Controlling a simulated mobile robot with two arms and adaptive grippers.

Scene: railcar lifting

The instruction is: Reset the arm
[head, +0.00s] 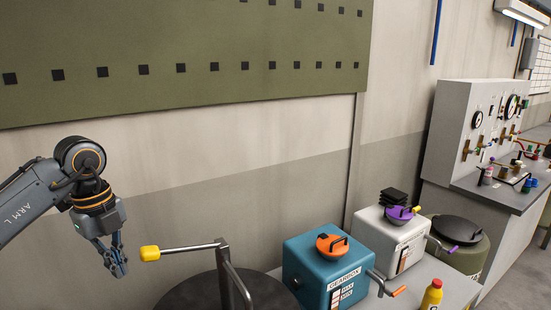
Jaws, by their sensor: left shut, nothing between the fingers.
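My left arm (42,193) comes in from the left edge, bent at the elbow with the forearm hanging down. My left gripper (121,271) points down, shut and empty. It is in the air to the left of a yellow-knobbed lever (185,249) and apart from the yellow knob. My right gripper is not in the picture.
A dark round drum top (190,292) lies under the lever. A blue gearbox (310,273) with an orange cap and a grey box (379,239) with a purple cap stand to the right. A yellow bottle (432,294) is at the lower right. A gauge panel (450,120) stands far right.

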